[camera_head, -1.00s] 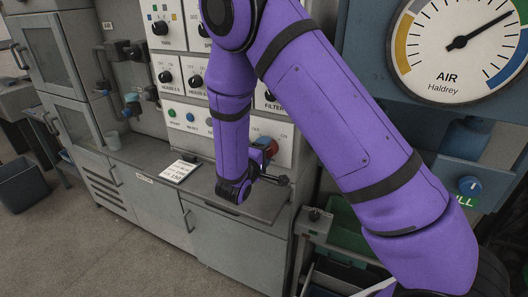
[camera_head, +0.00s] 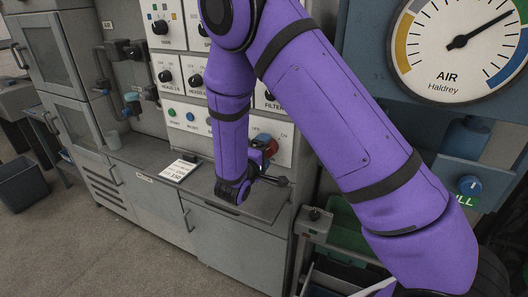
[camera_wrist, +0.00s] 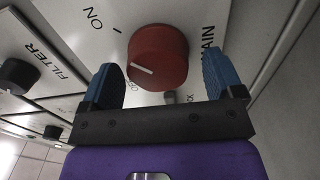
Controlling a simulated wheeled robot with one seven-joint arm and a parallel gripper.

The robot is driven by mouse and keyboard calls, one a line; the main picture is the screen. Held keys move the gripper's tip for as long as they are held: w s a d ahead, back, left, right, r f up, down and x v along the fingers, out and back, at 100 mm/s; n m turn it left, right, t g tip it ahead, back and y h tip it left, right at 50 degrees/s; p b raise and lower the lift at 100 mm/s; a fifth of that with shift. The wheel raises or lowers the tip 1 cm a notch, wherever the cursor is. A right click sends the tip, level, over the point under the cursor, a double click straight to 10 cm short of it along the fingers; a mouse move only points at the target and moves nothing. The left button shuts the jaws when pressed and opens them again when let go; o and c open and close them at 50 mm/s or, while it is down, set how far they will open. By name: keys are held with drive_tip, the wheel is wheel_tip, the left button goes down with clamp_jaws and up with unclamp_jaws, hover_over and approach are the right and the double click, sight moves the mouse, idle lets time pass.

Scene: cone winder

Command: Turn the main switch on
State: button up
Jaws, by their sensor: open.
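The main switch is a round red knob (camera_wrist: 160,55) with a white pointer line, on a pale panel marked "MAIN". In the wrist view the line points left, between the "I" mark by "ON" and a small, partly hidden "OFF" label. My gripper (camera_wrist: 160,66) is open, with one blue finger on each side of the knob and visible gaps between. I cannot tell how far the fingertips reach along the knob. In the head view a bit of the red knob (camera_head: 271,148) shows beside my gripper; my arm hides part of it.
A black "FILTER" knob (camera_wrist: 18,76) is left of the switch in the wrist view. In the head view a grey ledge (camera_head: 222,190) with a white card (camera_head: 179,171) runs below the panel. An air gauge (camera_head: 460,42) stands at the right.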

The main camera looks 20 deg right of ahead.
drive_tip(key=v, duration=1)
drive_tip(key=shift+s+a, duration=0.15)
drive_tip(key=shift+a, duration=0.05)
drive_tip(key=s+d+r+m+g+y, duration=0.1)
drive_tip(key=s+d+r+m+g, duration=0.3)
drive_tip(key=s+d+r+g, duration=0.25)
drive_tip(key=s+d+r+m+g, duration=0.3)
drive_tip(key=s+d+r+g, duration=0.15)
drive_tip(key=d+r, duration=0.4)
drive_tip(key=s+r+m+t+y, duration=0.1)
drive_tip(key=s+r+y, duration=0.4)
drive_tip(key=s+y, duration=0.1)
drive_tip(key=s+r+t+y, duration=0.2)
drive_tip(key=s+r+y, duration=0.3)
drive_tip(key=s, duration=0.3)
drive_tip(key=shift+s+r+m+t+y, duration=0.3)
drive_tip(key=shift+s+m+y, duration=0.05)
drive_tip(key=shift+m+y, duration=0.05)
